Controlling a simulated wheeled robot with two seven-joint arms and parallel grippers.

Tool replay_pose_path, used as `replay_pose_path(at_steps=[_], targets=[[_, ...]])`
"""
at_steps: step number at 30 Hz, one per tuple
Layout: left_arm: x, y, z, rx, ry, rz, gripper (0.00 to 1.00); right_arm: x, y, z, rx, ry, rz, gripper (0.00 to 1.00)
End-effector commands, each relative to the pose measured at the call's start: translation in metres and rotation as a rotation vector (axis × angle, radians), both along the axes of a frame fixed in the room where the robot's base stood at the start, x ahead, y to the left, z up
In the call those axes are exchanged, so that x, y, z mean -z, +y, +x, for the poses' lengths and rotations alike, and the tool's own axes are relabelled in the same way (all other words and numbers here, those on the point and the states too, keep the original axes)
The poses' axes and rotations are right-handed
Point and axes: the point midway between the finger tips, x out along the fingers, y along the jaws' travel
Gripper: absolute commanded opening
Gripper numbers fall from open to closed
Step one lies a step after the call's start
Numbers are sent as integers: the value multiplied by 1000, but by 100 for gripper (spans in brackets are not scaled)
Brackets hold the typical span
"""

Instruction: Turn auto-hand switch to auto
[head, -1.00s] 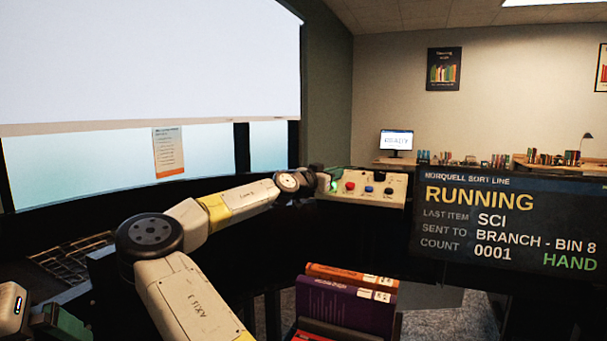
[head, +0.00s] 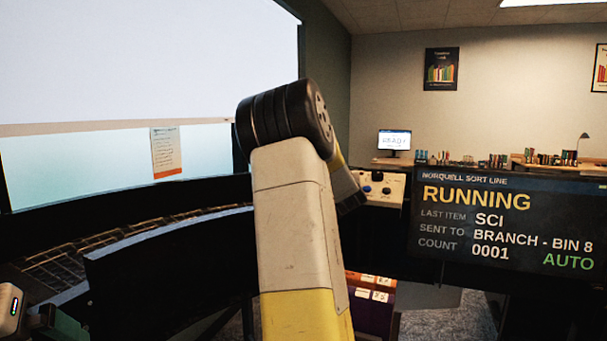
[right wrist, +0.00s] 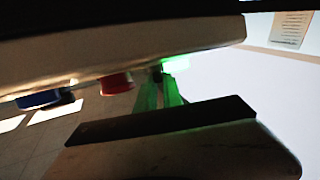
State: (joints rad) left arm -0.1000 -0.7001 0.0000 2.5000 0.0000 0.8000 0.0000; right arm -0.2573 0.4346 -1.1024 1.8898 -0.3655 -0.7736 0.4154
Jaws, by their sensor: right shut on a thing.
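The control panel (head: 396,187) stands beyond my right arm, which hides its left part in the head view. In the right wrist view the panel (right wrist: 130,55) hangs across the top, with a red button (right wrist: 116,83), a blue button (right wrist: 38,99) and a glowing green light (right wrist: 177,65). My right gripper (right wrist: 158,80) has its green-lit fingers close together at the panel beside that light, shut on the auto-hand switch, which is mostly hidden between them. The display (head: 505,225) reads RUNNING and AUTO. Part of my left gripper (head: 58,322) shows at the lower left; its jaws are unclear.
A curved roller conveyor (head: 120,240) runs along the left. Books (head: 372,312) stand below, partly behind my right arm. A monitor (head: 394,140) and more books (head: 555,157) are on desks at the back.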

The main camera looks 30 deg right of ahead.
Motion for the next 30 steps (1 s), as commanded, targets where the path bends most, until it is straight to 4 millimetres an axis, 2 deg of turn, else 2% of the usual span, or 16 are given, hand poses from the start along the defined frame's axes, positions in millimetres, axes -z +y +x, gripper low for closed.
replay_pose_path(at_steps=[10, 26, 27, 30], targets=[[0, 0, 0, 0, 0, 0, 100, 6, -1, -1, -96, 40, -18, 0], [0, 0, 0, 0, 0, 0, 100, 8, -1, 0, -112, 51, -21, 0], [0, 0, 0, 0, 0, 0, 100, 8, -1, 0, -112, 51, -21, 17], [0, 0, 0, 0, 0, 0, 100, 8, -1, 0, -111, 50, -20, 33]])
